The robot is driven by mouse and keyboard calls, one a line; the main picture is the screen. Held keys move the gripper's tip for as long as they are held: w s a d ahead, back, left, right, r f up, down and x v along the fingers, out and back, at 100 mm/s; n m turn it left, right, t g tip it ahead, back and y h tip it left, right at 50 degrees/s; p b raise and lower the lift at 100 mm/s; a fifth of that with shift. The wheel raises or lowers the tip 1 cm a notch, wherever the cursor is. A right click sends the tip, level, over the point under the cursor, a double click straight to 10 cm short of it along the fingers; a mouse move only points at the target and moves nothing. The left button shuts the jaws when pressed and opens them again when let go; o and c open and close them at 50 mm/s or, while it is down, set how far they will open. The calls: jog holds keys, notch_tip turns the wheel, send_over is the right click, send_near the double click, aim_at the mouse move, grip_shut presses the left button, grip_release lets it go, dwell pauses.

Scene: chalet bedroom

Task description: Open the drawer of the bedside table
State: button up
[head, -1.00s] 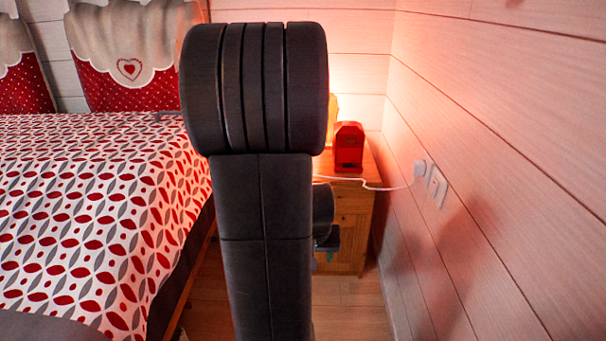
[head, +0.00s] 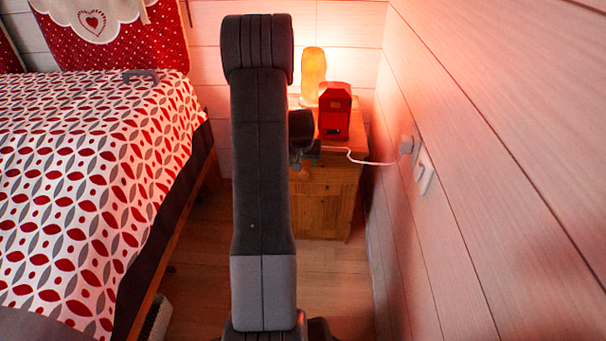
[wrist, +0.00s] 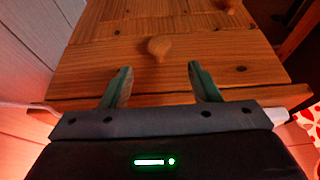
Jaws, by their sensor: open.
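The wooden bedside table (head: 325,212) stands in the corner beside the bed, partly hidden behind my arm in the head view. In the wrist view, its drawer front (wrist: 95,68) faces me and looks closed. A round wooden knob (wrist: 160,48) sits on the drawer front, just beyond my fingertips and roughly centred between them. My gripper (wrist: 160,67) is open, with a green finger on each side and nothing between them. I see no contact with the knob. A second knob (wrist: 230,5) shows at the top edge of the wrist view.
A red box-like object (head: 334,112) and a glowing lamp (head: 313,72) stand on the table. A white cable (head: 360,161) runs to the wall socket (head: 424,172). The bed (head: 90,190) is close on the left, the plank wall (head: 490,150) on the right. Bare floor (head: 335,290) lies between.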

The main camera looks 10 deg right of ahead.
aim_at(303, 173)
jog(key=b+x, duration=0.2)
jog(key=x, duration=0.6)
jog(key=shift+w+f, duration=0.1)
jog(key=shift+f, duration=0.15)
grip_shut()
